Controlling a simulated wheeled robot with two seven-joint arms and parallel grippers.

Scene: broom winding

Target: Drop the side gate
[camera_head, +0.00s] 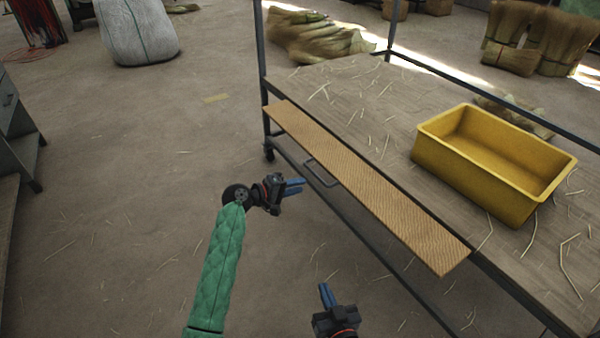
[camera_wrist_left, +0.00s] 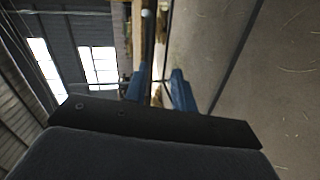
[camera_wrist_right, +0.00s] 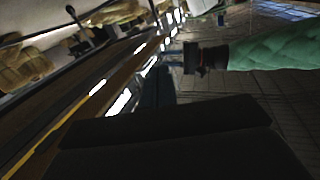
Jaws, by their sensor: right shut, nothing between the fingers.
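The side gate (camera_head: 370,190) is a long tan woven panel along the near side of the cart. It slopes outward from the edge of the cart's deck. A dark handle (camera_head: 321,173) sticks out from its outer edge. My right gripper (camera_head: 324,287) is lower, left of the gate's near end, shut and empty. Its fingers are dark in the right wrist view (camera_wrist_right: 157,88).
A yellow bin (camera_head: 485,165) stands on the cart's wooden deck (camera_head: 345,95) among loose straw. The dark cart frame (camera_head: 262,50) rises at the far corner. A white sack (camera_head: 137,30) and a grey cabinet (camera_head: 18,130) are at the left. The floor between is open.

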